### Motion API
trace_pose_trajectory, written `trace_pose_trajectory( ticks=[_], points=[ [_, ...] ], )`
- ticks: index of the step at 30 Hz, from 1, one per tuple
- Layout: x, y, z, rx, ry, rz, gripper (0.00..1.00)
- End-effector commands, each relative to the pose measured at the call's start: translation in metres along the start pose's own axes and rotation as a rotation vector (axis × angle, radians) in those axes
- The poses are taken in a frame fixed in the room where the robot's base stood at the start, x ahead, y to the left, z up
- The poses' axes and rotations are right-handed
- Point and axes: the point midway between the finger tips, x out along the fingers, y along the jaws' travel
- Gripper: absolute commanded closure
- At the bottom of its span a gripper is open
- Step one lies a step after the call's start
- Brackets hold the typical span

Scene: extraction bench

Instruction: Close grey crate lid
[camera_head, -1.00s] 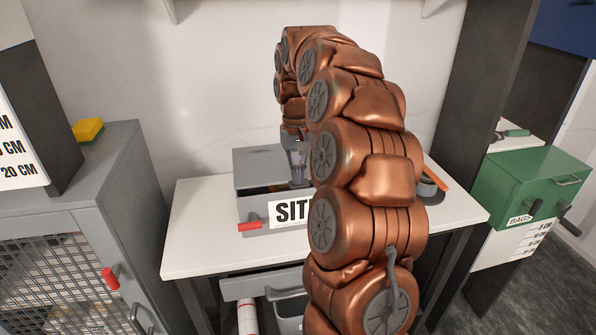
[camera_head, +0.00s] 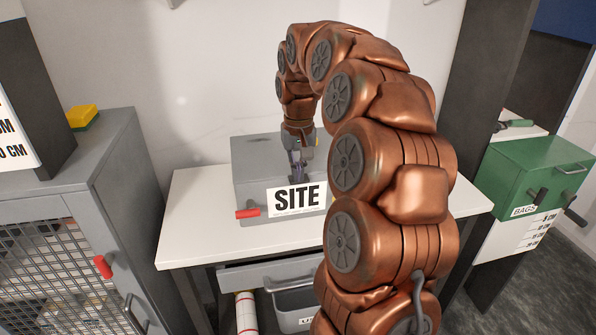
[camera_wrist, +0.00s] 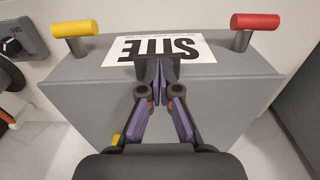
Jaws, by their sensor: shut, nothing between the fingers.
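The grey crate (camera_head: 249,196) stands on the white table, with a white SITE sign (camera_head: 297,198) and a red handle (camera_head: 248,213) on its front. Its grey lid (camera_head: 256,154) looks down over the crate, with no dark gap visible; my arm hides the right part. In the wrist view the lid (camera_wrist: 85,105) lies flat below my gripper, near the upside-down SITE sign (camera_wrist: 130,50). My gripper (camera_head: 297,177) is shut and empty, pointing down at the lid's front part. I cannot tell whether the fingertips (camera_wrist: 159,84) touch the lid.
The white table (camera_head: 192,225) has free room left of the crate. A drawer (camera_head: 270,272) sits below. A grey mesh cabinet (camera_head: 75,165) with a sponge (camera_head: 82,117) stands left. A green BAGS box (camera_head: 535,180) stands right. In the wrist view, yellow (camera_wrist: 75,29) and red (camera_wrist: 255,21) handles stick up.

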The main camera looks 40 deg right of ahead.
Motion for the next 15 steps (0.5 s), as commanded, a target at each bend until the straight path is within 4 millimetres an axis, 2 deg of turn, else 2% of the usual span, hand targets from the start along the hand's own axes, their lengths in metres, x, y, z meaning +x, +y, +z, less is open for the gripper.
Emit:
trace_pose_trajectory(
  ticks=[1,3,8,11,15],
  points=[
    [0.007,0.000,0.002,-0.001,-0.015,0.000,1.00],
    [0.007,0.000,0.002,-0.001,-0.016,0.000,1.00],
    [0.002,0.000,0.002,-0.001,-0.017,0.001,1.00],
    [-0.011,-0.001,0.001,-0.001,-0.011,0.001,1.00],
    [-0.040,-0.001,0.000,-0.001,-0.001,0.000,1.00]
  ],
)
